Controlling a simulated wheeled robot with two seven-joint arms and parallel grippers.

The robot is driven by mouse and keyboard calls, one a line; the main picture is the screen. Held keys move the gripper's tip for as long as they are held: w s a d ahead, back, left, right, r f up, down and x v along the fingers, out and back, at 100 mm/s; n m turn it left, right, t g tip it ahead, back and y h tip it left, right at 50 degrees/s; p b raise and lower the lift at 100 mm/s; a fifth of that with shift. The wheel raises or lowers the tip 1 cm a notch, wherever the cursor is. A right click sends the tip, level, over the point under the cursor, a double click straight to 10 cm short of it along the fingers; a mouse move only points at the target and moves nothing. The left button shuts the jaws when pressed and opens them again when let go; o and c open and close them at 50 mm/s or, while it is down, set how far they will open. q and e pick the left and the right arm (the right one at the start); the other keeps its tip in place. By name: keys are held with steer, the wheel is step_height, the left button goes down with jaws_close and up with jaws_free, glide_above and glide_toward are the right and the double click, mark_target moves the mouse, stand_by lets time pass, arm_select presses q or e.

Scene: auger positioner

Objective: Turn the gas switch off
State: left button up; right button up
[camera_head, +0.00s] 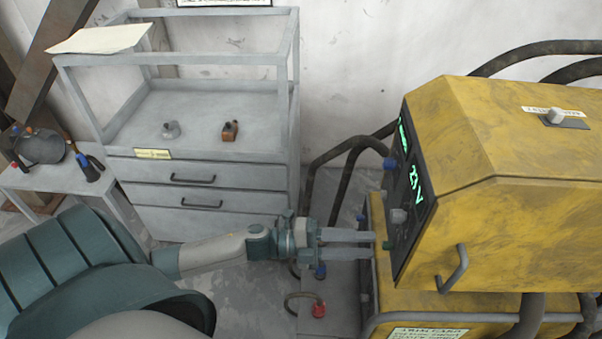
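A yellow machine (480,130) stands at the right, with a dark front panel that has green lit digits (415,176). On the panel are a blue knob (389,164), a grey knob (398,216) and a small green knob (387,245). A light switch (555,116) with a label sits on top. The label is too small to read, so I cannot tell which control is the gas switch. My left gripper (374,245) points right at the panel, its two fingers parted, tips close to the green knob. I cannot tell whether they touch it. My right gripper is out of view.
A grey drawer cabinet (200,180) with an open frame stands behind my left arm. A small side table (60,178) with tools is at the left. Dark hoses (345,150) run behind the machine. A handle (455,270) juts from its side. A red-capped part (319,310) lies low below my gripper.

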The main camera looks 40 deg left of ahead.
arm_select(q)
steer(key=b+v, duration=0.4)
steer(key=v, duration=1)
